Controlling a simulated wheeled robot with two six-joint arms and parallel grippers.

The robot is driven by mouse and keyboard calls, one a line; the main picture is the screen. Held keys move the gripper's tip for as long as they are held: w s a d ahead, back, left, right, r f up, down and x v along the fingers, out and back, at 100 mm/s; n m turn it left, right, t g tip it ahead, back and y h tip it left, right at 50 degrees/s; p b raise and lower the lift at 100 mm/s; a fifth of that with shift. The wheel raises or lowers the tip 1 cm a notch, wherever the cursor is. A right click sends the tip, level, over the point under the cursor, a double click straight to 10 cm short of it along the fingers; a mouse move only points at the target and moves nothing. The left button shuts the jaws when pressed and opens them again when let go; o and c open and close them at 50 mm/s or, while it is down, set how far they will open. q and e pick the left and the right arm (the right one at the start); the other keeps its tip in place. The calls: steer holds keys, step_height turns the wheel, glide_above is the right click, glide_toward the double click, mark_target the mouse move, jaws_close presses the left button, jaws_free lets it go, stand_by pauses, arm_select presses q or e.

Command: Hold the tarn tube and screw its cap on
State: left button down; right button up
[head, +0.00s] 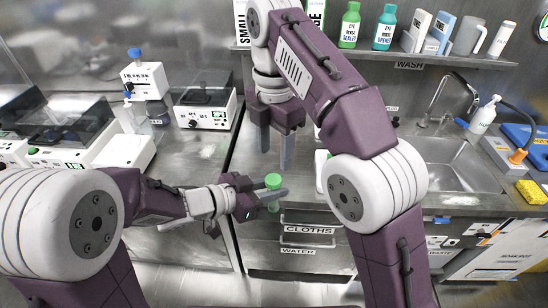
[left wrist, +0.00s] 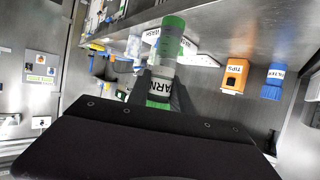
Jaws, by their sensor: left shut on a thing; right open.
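The tarn tube (head: 273,206) is held in my left gripper (head: 272,195), with a round green top showing just above the fingers. In the left wrist view the tube (left wrist: 160,87) has a white label partly reading "ARN" between the fingers, and green parts above and below it. I cannot tell which green part is the cap or how it is seated. My right gripper (head: 274,155) is open and empty, its two fingers pointing down above the tube, apart from it.
A sink (head: 455,165) with a tap is at the right. A shelf (head: 400,56) with bottles runs along the back. Lab devices, including a white box (head: 205,105), stand at the left. An orange tips box (left wrist: 235,75) and a blue filter container (left wrist: 273,82) show in the left wrist view.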

mark_target(273, 179)
steer(key=shift+w+a, duration=0.2)
steer(key=shift+w, duration=0.2)
steer(key=shift+f, duration=0.1)
steer(key=shift+f, duration=3.95)
jaws_close()
steer(key=m, duration=0.3)
steer(key=shift+m, duration=0.3)
